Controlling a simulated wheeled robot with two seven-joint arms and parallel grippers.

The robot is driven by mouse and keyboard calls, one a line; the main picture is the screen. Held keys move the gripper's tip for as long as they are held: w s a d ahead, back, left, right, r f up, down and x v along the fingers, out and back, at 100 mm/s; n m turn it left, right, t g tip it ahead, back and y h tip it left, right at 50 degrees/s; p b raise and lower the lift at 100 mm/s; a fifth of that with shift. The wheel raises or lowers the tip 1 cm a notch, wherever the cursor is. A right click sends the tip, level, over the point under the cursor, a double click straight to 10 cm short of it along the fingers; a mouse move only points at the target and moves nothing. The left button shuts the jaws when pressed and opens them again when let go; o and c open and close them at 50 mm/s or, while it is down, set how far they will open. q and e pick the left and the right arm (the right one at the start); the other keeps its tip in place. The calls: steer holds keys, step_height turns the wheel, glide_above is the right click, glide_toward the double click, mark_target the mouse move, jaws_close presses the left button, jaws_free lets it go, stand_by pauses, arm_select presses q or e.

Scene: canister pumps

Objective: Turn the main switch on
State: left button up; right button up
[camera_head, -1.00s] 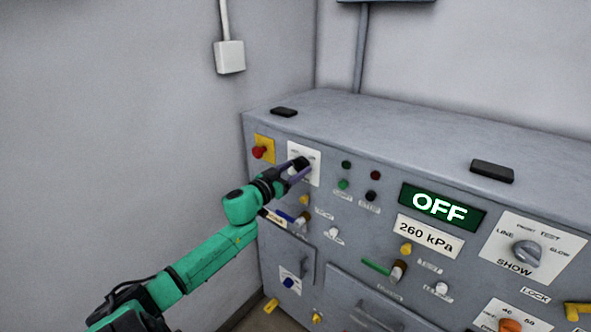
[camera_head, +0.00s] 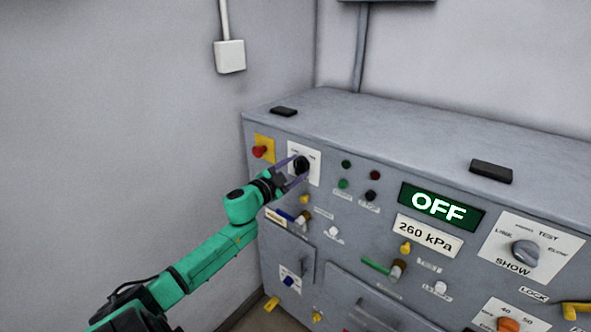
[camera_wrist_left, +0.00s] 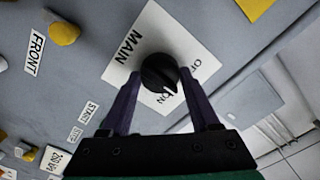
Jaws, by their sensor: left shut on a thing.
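The main switch is a round black knob (camera_head: 301,163) on a white plate (camera_head: 317,161) at the upper left of the grey panel. In the left wrist view, the knob (camera_wrist_left: 160,72) sits on a plate (camera_wrist_left: 150,30) lettered MAIN, with OFF and ON marks partly covered. A pale pointer mark on the knob's near side lies close to the ON lettering. My left gripper (camera_head: 297,168) is shut on the knob, one purple finger on each side. The green display (camera_head: 440,207) reads OFF. My right gripper is not in view.
A red button on a yellow plate (camera_head: 264,149) is just left of the switch. Small green and dark red lamps or buttons (camera_head: 345,164) are to its right. A rotary selector (camera_head: 526,253) and several small valves or knobs cover the panel. Black blocks lie on the cabinet top.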

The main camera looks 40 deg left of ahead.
arm_select(q)
steer(key=m+b, duration=0.1)
steer(key=m, duration=0.3)
steer(key=shift+f+m, duration=0.15)
steer(key=shift+m, duration=0.15)
steer(key=shift+m+b, duration=0.45)
steer(key=shift+m, duration=1.55)
steer(key=o, duration=1.4)
steer(key=shift+s, duration=0.1)
steer(key=s, duration=1.4)
steer(key=shift+s+d+b, duration=0.15)
steer(key=shift+s+b, duration=0.05)
steer(key=shift+b, duration=0.2)
